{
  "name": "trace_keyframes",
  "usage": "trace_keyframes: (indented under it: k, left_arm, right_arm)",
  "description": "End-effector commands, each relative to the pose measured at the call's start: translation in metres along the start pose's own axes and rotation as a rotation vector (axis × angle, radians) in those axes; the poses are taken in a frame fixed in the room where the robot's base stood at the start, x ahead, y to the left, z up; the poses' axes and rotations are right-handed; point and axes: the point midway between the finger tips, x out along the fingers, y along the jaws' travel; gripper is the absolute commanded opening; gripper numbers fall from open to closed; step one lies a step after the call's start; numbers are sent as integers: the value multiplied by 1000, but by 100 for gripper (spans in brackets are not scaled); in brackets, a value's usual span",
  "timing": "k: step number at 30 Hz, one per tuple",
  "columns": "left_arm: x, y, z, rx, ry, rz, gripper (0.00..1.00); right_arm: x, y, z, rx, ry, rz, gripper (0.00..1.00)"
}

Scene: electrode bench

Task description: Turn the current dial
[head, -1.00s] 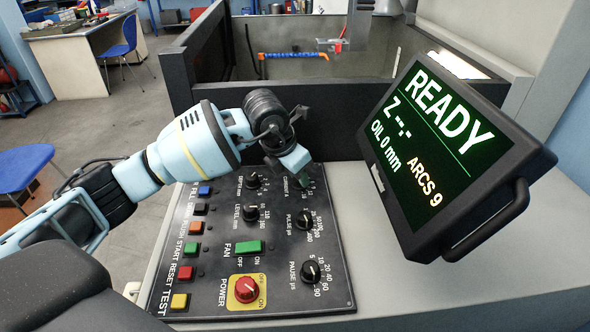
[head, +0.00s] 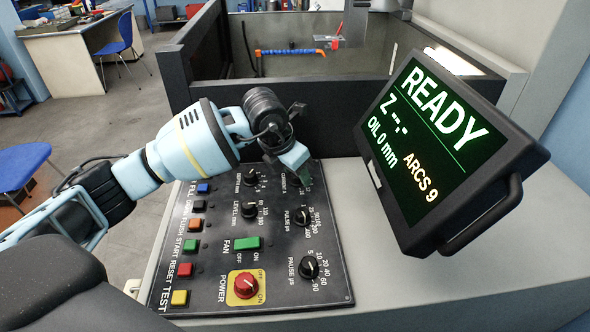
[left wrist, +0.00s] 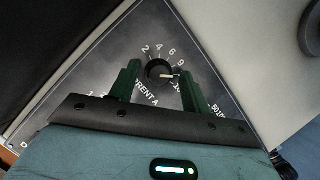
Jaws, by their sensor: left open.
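The current dial (left wrist: 158,70) is a black knob with a white pointer, ringed by numbers on the dark panel. In the left wrist view it sits between the two green fingers of my left gripper (left wrist: 158,82), which are open with one on each side of it. I cannot tell whether either finger touches it. In the head view my left gripper (head: 299,166) is over the current dial at the panel's far right corner and hides most of it. My right gripper is not in view.
The control panel (head: 213,262) also carries the pulse dial (head: 302,216), pause dial (head: 308,267), level dial (head: 249,210), a green fan switch (head: 246,243), a red power knob (head: 246,285) and several coloured buttons. A screen (head: 440,150) reading READY stands close on the right.

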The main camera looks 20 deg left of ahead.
Motion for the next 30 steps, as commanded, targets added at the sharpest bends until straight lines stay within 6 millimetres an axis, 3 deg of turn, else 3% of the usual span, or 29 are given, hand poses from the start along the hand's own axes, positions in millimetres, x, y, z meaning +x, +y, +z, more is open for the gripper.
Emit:
trace_keyframes:
  k: [5, 18, 30]
  left_arm:
    - [-10, 1, 1, 0, -3, 1, 48]
    - [-72, 0, 1, 0, -2, 0, 48]
    - [-78, 0, 0, 0, 0, 0, 48]
  right_arm:
    - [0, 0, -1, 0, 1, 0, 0]
    - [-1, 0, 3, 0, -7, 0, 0]
    - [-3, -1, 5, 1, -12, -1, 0]
